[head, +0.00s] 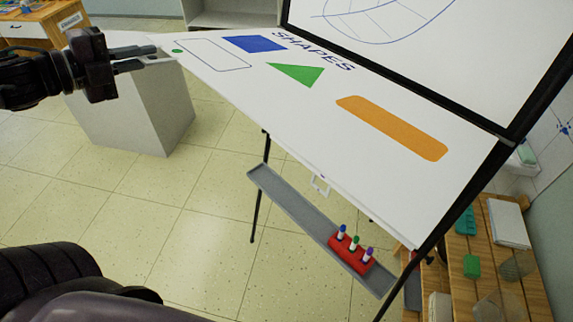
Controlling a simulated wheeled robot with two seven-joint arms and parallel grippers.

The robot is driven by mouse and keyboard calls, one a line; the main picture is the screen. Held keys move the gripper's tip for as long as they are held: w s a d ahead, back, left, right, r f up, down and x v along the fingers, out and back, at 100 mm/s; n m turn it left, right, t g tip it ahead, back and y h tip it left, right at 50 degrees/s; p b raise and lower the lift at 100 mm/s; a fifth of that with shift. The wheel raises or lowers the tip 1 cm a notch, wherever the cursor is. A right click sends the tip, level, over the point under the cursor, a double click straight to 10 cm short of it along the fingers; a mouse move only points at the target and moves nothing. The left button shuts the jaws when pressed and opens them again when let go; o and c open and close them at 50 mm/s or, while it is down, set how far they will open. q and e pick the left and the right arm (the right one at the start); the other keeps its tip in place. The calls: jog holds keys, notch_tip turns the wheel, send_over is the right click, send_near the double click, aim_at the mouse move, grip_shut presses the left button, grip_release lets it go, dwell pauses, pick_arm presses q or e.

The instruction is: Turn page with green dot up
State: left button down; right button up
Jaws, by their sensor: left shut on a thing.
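The page (320,120) with the green dot (177,51) is a large white sheet, lifted outward from the easel. It bears the word SHAPES, a blue rectangle, a green triangle, an orange bar and an outlined rectangle. The green dot is at its corner on the left, beside my left fingertips. My left gripper (155,58) is shut on that corner. The far side of the sheet runs along the black frame of the easel (440,93). My right gripper is not in view.
A white board area (390,45) with a blue line drawing is behind the sheet. A grey tray (300,215) with a red marker holder (350,253) hangs below. A white block (140,110) stands under my left gripper. Wooden shelves (485,270) are at right. Tiled floor is open at lower left.

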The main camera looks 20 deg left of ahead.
pick_arm(q)
jog(key=shift+w+r, duration=0.2)
jog(key=shift+r, duration=0.65)
jog(key=w+d+r, duration=0.1)
jog(key=w+r, duration=0.2)
jog(key=r, duration=0.5)
jog(key=shift+w+d+r, duration=0.25)
jog(key=shift+r, duration=0.05)
jog(key=w+d+r, duration=0.2)
jog(key=w+r, duration=0.3)
jog(key=r, duration=0.2)
jog(key=shift+r, duration=0.3)
dwell(0.5)
jog(key=shift+w+d, duration=0.1)
